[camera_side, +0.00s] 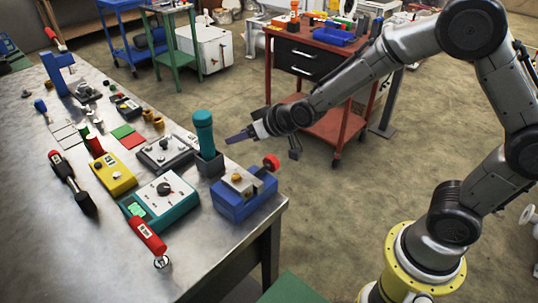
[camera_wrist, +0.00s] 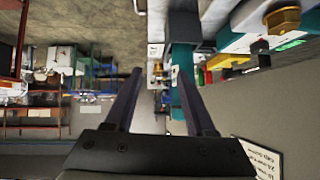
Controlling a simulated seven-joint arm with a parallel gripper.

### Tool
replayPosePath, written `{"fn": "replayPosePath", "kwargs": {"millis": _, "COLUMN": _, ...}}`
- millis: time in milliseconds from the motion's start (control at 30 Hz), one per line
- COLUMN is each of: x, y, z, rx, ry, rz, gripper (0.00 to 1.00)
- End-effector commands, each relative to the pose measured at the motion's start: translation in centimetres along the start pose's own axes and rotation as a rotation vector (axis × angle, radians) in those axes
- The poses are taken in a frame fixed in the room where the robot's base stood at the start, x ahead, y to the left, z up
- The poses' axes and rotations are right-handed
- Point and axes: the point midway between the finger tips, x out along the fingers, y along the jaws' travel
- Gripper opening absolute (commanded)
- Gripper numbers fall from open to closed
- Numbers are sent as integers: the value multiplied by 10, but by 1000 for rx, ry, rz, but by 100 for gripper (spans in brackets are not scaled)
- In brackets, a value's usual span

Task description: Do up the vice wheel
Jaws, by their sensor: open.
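The blue vice (camera_side: 240,200) sits at the near right corner of the metal workbench, with a light block and an orange knob on top. Its red vice wheel (camera_side: 271,162) sticks out on the far right side. My gripper (camera_side: 230,139) is in the air, above and a little left of the wheel, near the teal-handled tool, and apart from the wheel. In the wrist view my gripper (camera_wrist: 160,75) is open, with nothing between its two fingers. I cannot pick out the red wheel in the wrist view.
The teal-handled tool (camera_side: 204,134) stands upright in a dark holder beside the vice. A teal control box (camera_side: 160,200), a yellow box (camera_side: 113,174) and a grey switch panel (camera_side: 166,153) lie left of it. A red cart (camera_side: 325,130) stands behind my arm.

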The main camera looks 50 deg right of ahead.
Motion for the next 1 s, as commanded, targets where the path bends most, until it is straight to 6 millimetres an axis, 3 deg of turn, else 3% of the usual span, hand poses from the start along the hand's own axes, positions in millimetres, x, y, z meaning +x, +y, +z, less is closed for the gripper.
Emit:
{"fn": "replayPosePath", "kwargs": {"millis": 267, "x": -9, "y": 3, "z": -10, "rx": -9, "ry": -352, "rz": 20, "gripper": 55}}
{"fn": "replayPosePath", "kwargs": {"millis": 600, "x": -68, "y": 18, "z": -24, "rx": -10, "ry": -757, "rz": 80, "gripper": 55}}
{"fn": "replayPosePath", "kwargs": {"millis": 800, "x": -95, "y": 23, "z": -30, "rx": -8, "ry": -881, "rz": 105, "gripper": 55}}
{"fn": "replayPosePath", "kwargs": {"millis": 1000, "x": -95, "y": 25, "z": -22, "rx": -7, "ry": -908, "rz": 109, "gripper": 55}}
